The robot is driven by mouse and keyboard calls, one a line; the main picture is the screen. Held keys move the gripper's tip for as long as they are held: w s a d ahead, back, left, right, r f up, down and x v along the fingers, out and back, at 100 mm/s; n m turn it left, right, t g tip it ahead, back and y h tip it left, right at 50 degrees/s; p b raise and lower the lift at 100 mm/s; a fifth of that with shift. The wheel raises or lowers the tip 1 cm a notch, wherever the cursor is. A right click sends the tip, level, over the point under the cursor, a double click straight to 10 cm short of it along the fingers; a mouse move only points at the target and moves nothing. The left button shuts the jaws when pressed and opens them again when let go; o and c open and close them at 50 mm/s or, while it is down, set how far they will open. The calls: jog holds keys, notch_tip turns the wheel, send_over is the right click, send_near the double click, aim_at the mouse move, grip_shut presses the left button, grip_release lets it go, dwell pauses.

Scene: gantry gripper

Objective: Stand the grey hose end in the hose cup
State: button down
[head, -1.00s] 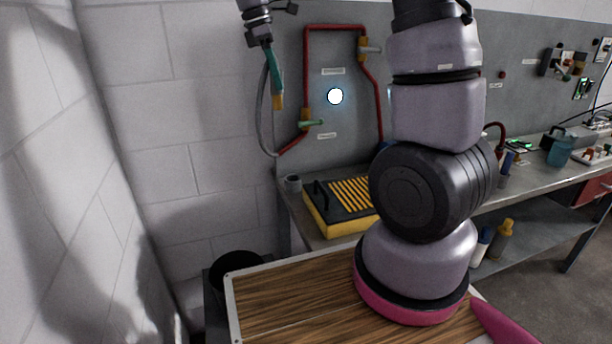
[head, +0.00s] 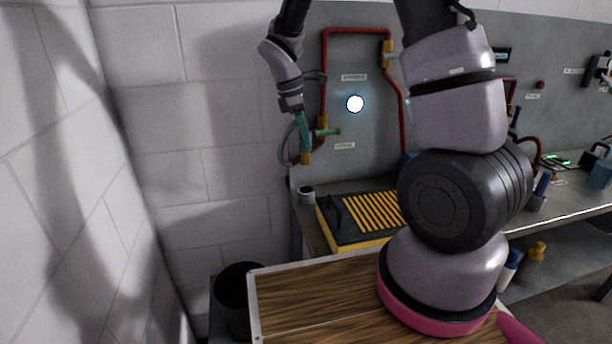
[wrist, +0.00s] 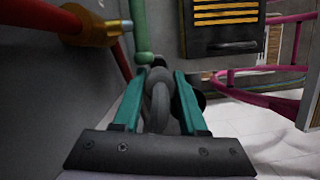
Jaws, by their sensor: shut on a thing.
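My gripper (head: 304,146) points down in the head view, its teal fingers shut on the grey hose. In the wrist view the grey hose (wrist: 158,103) sits between both fingers. A brass-coloured piece shows at the lower tip of the fingers in the head view. The hose (head: 285,140) loops beside the gripper, close to the wall panel. The hose cup (head: 306,193), small, grey and open-topped, stands on the bench's left end. The gripper tip appears above the cup, apart from it; the depth between them is hard to tell. The hose's lower end is not clear.
A green valve handle (head: 328,132) and red pipe (head: 324,75) are close to the gripper's right. A black-and-yellow slatted box (head: 368,215) stands right of the cup. A black bin (head: 238,290) stands below. A wood-topped surface (head: 310,300) is in front.

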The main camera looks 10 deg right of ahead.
notch_tip(320, 180, down, 12)
jog(key=shift+r, duration=0.1)
dwell(0.4)
jog(key=shift+c, duration=2.2)
grip_release()
jog(key=shift+f, duration=0.2)
notch_tip(320, 180, up, 21)
jog(key=s+m+t+y, duration=0.1)
jog(key=s+m+y, duration=0.15)
jog(key=m, duration=0.25)
jog(key=s+d+r+m+t+y, duration=0.1)
jog(key=s+d+r+m+t, duration=0.1)
jog(key=s+r+m, duration=0.5)
jog(key=s+d+r+m+t+y, duration=0.1)
jog(key=s+d+r+m+t, duration=0.2)
jog(key=s+r+m, duration=0.4)
jog(key=s+m+t, duration=0.1)
jog(key=s, duration=0.2)
jog(key=shift+s+d+r+t+y, duration=0.35)
jog(key=shift+r+t, duration=0.05)
